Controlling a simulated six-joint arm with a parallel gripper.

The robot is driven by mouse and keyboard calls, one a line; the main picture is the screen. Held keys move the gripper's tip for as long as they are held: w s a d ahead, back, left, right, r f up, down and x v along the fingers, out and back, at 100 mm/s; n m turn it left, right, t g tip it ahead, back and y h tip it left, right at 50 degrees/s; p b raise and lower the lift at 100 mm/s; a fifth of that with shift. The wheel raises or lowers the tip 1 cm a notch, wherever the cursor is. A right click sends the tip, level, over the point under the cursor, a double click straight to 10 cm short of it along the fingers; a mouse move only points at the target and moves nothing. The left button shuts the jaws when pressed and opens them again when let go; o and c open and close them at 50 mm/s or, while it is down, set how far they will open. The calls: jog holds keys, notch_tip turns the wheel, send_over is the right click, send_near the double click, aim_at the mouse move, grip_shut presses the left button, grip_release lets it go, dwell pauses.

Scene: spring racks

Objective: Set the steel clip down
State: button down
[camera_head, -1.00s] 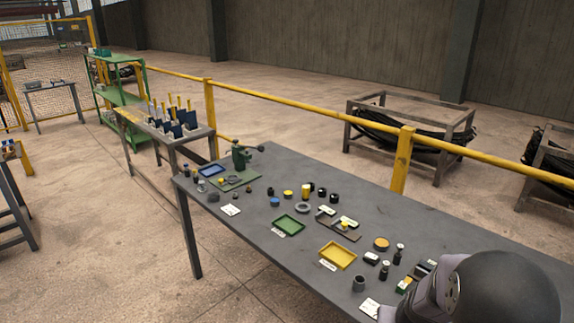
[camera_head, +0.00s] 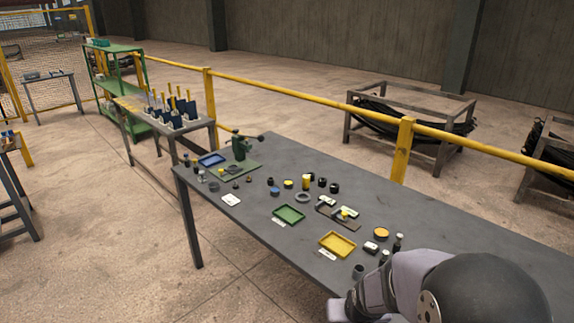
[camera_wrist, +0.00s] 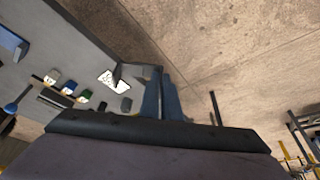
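I cannot pick out the steel clip with certainty in either view. In the wrist view, my gripper (camera_wrist: 164,80) shows as blue-grey finger shapes above a dark body. Thin dark shapes show close to the fingers, and I cannot tell whether any of them is the clip or whether the fingers hold something. The fingers appear beside the edge of the grey table (camera_wrist: 95,28), with floor behind them. In the head view my arm fills the lower right and my fingertips cannot be made out. A white card (camera_wrist: 115,80) lies on the table left of the fingers.
The table's right rear part is bare. A yellow rail (camera_head: 290,94) runs behind.

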jog(key=w+d+f+m+h+p, duration=0.1)
jog(key=w+d+m, duration=0.15)
jog(key=d, duration=0.55)
jog(key=w+d+m+h+p, duration=0.15)
jog(key=w+d, duration=0.25)
jog(key=d, duration=0.4)
jog(key=d+f+m+g, duration=0.1)
jog(key=d+m, duration=0.4)
jog(key=d, duration=1.5)
jog(key=shift+d+h+p, duration=0.15)
jog(key=shift+h+p, duration=0.2)
jog(key=shift+p, duration=0.1)
jog(key=shift+f, duration=0.2)
